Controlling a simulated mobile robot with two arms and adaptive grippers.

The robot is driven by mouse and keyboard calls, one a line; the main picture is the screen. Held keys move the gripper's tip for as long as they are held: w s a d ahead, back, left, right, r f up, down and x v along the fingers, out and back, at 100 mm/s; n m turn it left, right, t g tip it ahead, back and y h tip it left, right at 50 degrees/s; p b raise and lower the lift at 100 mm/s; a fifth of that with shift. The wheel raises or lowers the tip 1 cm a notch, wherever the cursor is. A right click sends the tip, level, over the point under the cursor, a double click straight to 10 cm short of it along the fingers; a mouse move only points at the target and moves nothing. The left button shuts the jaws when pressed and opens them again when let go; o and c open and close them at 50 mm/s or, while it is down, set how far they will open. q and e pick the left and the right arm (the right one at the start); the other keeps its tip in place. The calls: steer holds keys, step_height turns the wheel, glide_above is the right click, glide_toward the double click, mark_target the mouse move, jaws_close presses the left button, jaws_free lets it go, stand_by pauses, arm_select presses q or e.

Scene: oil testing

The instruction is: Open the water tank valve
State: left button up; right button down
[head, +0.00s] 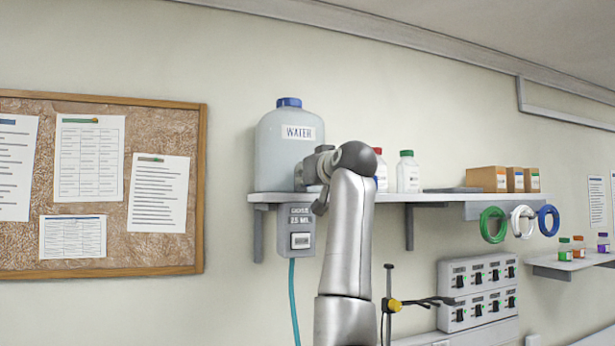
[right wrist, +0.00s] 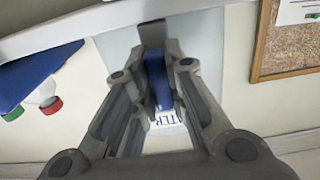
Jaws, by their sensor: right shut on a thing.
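The water tank (head: 272,140) is a large grey-white jug with a blue cap and a "WATER" label, standing upright on the wall shelf. My right gripper (head: 310,170) is at the tank's lower front, on its right side, and hides the valve in the head view. In the right wrist view the tank (right wrist: 208,55) appears upside down behind the fingers. There my right gripper (right wrist: 163,45) is shut on a blue part (right wrist: 156,82), which looks like the valve's handle. How far the handle is turned cannot be told. My left gripper is not in view.
The shelf (head: 430,197) also carries a green-capped bottle (head: 407,173), a red-capped bottle (head: 380,170) and boxes (head: 487,179). A grey dispenser box (head: 300,240) with a teal hose (head: 293,300) hangs below the tank. A corkboard (head: 120,258) is at left.

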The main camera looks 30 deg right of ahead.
steer(key=shift+s+r, duration=0.15)
steer(key=shift+r, duration=0.15)
steer(key=c, duration=1.8)
jaws_free()
steer(key=o, duration=0.4)
steer(key=shift+w+f, duration=0.2)
steer(key=shift+c, duration=0.2)
steer(key=shift+s, duration=0.1)
steer(key=v, duration=1.1)
steer(key=shift+s+a, duration=0.2)
steer(key=shift+s, duration=0.2)
steer(key=shift+f, duration=0.1)
